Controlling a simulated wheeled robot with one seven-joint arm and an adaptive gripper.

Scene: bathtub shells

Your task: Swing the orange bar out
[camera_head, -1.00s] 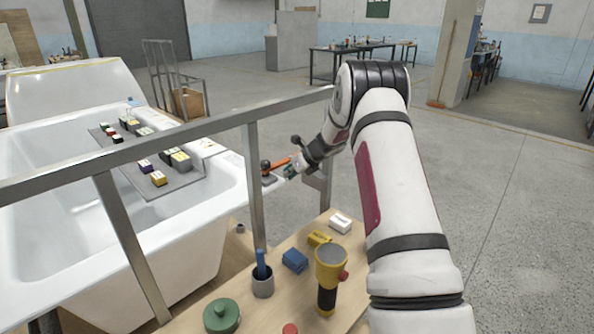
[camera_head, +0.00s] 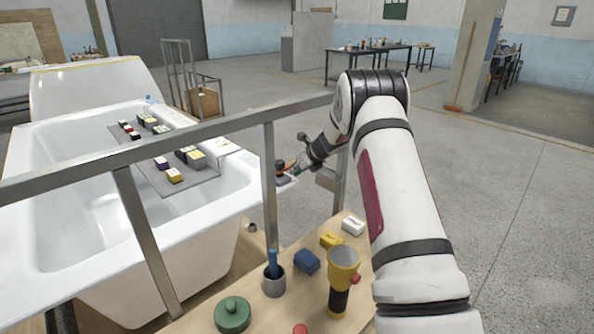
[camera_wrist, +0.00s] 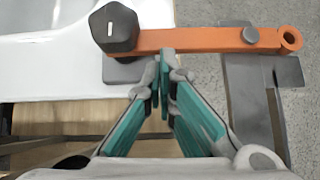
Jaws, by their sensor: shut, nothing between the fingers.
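The orange bar (camera_wrist: 205,40) runs level across the top of the wrist view, from a dark hexagonal knob (camera_wrist: 114,28) at its left to a ring-shaped end at its right. The knob sits on a grey plate at the white tub's edge. My gripper (camera_wrist: 167,55) is shut and empty, with its fingertips at the near side of the bar, left of its middle. They look close to or touching it; I cannot tell which. In the head view the bar (camera_head: 289,166) is small and partly hidden by my gripper.
A grey metal bracket (camera_wrist: 258,95) lies beneath the bar's right end. A metal rail (camera_head: 200,133) crosses before the white bathtub (camera_head: 225,208). A wooden shelf (camera_head: 262,312) holds a yellow flashlight (camera_head: 343,268), a cup and several blocks. Open floor lies to the right.

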